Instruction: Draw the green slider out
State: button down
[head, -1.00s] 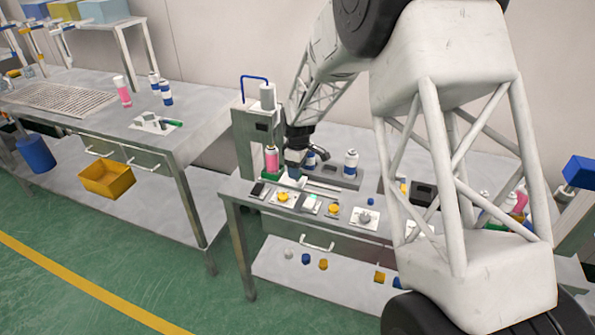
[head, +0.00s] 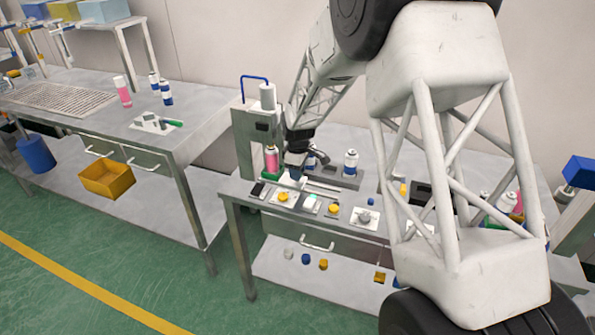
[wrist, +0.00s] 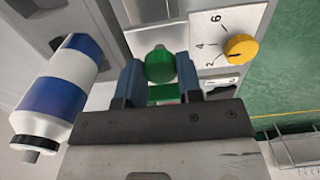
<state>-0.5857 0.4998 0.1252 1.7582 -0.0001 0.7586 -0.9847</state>
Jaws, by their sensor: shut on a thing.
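The green slider (wrist: 160,66) has a rounded green knob and a green bar, both in the wrist view. My gripper (wrist: 161,82) has its two blue fingers on either side of the green part and is shut on it. In the head view my gripper (head: 296,171) is low at the crimping stand, just right of a pink can (head: 271,158). Green (head: 273,174) shows at the foot of that can. The gripper and arm hide much of the slider there, so how far it is out cannot be told.
A yellow dial (wrist: 241,48) on a numbered plate is to the right. In the head view, another can (head: 351,162) stands right of my gripper, and several controls line the table front.

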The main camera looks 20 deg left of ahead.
jog(key=shift+d+r, duration=0.1)
jog(key=shift+d, duration=6.15)
jog(key=c, duration=0.8)
grip_release()
jog(key=shift+r, duration=3.85)
